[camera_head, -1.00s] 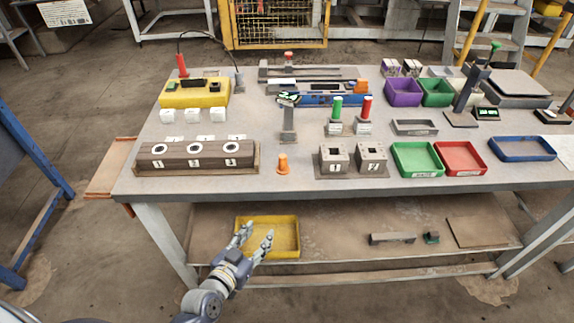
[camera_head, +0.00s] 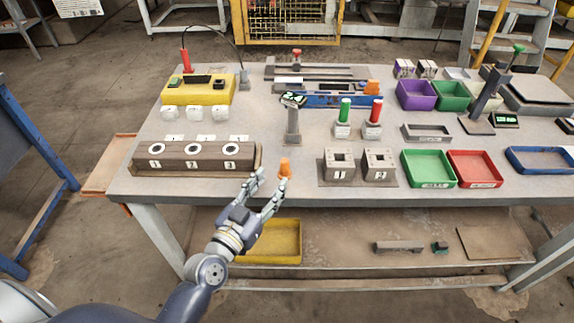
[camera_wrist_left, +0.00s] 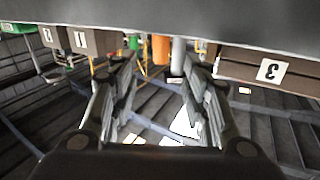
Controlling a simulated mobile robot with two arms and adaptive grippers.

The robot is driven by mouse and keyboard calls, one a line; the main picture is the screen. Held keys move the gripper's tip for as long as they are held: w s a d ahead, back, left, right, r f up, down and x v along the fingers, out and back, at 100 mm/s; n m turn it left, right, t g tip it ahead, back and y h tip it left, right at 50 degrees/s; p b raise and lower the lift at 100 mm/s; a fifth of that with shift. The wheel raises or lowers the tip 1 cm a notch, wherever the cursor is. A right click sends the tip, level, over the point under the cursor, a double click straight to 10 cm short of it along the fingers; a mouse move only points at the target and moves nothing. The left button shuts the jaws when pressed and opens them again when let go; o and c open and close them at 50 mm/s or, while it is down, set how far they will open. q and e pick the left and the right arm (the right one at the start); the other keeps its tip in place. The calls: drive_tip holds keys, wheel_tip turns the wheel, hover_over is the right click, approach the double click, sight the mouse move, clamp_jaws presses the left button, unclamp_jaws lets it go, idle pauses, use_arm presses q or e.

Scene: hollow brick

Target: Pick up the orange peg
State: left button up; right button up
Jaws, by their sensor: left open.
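The orange peg (camera_head: 285,167) stands upright near the table's front edge, between the dark three-hole block and the two hollow blocks. My left gripper (camera_head: 269,182) is open and empty at the front edge, just short of the peg and slightly left of it. Its right finger overlaps the peg's lower part in the head view. In the left wrist view, which looks upside down, the orange peg (camera_wrist_left: 161,48) shows beyond the gap between the open fingers of my left gripper (camera_wrist_left: 163,68). My right gripper is not in view.
The three-hole block (camera_head: 196,158) lies left of the peg. Hollow blocks (camera_head: 339,165) stand to the right, with green (camera_head: 428,168) and red (camera_head: 474,168) trays beyond. A grey post (camera_head: 292,127) stands behind the peg. A yellow tray (camera_head: 285,242) lies on the lower shelf.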

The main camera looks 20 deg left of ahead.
sight(283, 164)
use_arm(q)
drive_tip(key=w, duration=0.3)
drive_tip(key=shift+w+d, duration=0.35)
drive_tip(key=shift+w+r+p, duration=0.2)
drive_tip(key=shift+w+p, duration=0.1)
drive_tip(key=shift+p, duration=0.05)
drive_tip(key=w, duration=0.3)
drive_tip(key=shift+w+d+r+p, duration=0.1)
drive_tip(key=shift+w+d+p, duration=0.1)
drive_tip(key=shift+d+p, duration=0.15)
drive_tip(key=shift+w+d, duration=0.1)
drive_tip(key=shift+w, duration=0.35)
drive_tip(key=c, duration=0.8)
drive_tip(key=shift+c, duration=1)
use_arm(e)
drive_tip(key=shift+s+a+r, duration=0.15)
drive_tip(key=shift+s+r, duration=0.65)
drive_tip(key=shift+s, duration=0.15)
